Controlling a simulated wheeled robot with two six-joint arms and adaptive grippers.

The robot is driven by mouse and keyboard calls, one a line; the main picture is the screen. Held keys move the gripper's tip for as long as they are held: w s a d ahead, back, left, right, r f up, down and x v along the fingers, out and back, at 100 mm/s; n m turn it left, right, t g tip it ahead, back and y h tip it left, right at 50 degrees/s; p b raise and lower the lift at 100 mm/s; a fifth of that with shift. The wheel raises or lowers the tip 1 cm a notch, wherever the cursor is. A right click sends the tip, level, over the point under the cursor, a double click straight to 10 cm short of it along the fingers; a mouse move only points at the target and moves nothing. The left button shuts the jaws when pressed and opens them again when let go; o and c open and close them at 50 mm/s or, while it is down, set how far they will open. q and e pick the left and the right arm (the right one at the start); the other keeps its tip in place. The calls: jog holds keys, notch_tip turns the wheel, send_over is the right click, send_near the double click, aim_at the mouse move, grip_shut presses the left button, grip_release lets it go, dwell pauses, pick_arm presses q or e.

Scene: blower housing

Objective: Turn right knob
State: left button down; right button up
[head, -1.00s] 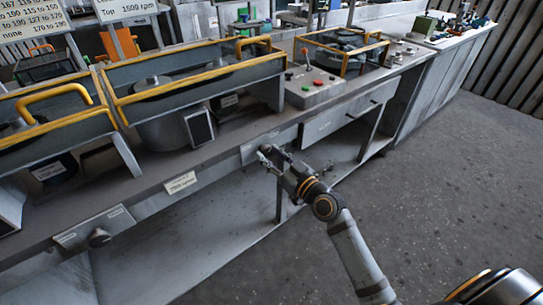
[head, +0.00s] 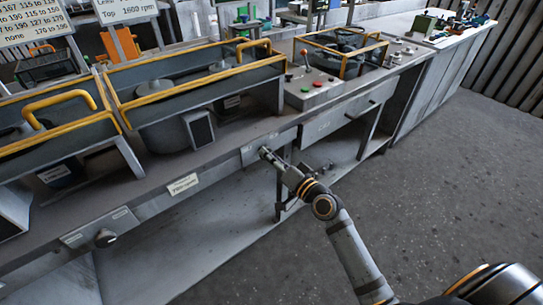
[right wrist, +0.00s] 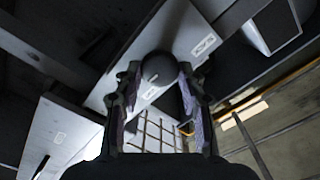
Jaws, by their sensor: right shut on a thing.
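The right knob (right wrist: 158,68) is a dark round knob with a small light mark on its face. It stands on a pale control panel under the bench's front edge; the panel also shows in the head view (head: 251,156). My right gripper (head: 265,152) is at this panel and hides the knob in the head view. In the right wrist view its two fingers (right wrist: 159,75) are on either side of the knob, shut on it. My left gripper is not in view.
Another knob (head: 105,237) sits on a similar panel at the lower left. Yellow-railed guards (head: 190,72) stand on the bench top. A control box (head: 312,88) with buttons and a lever is to the right. A sign (head: 128,12) reads "Top 1600 rpm". Open floor lies right.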

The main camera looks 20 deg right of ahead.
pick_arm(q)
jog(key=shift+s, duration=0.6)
pick_arm(e)
jog(key=shift+m, duration=0.6)
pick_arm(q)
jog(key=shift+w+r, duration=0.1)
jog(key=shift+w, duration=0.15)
pick_arm(e)
jog(key=o, duration=1.2)
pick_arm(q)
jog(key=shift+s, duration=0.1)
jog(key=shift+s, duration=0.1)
pick_arm(e)
jog(key=shift+v, duration=6.05)
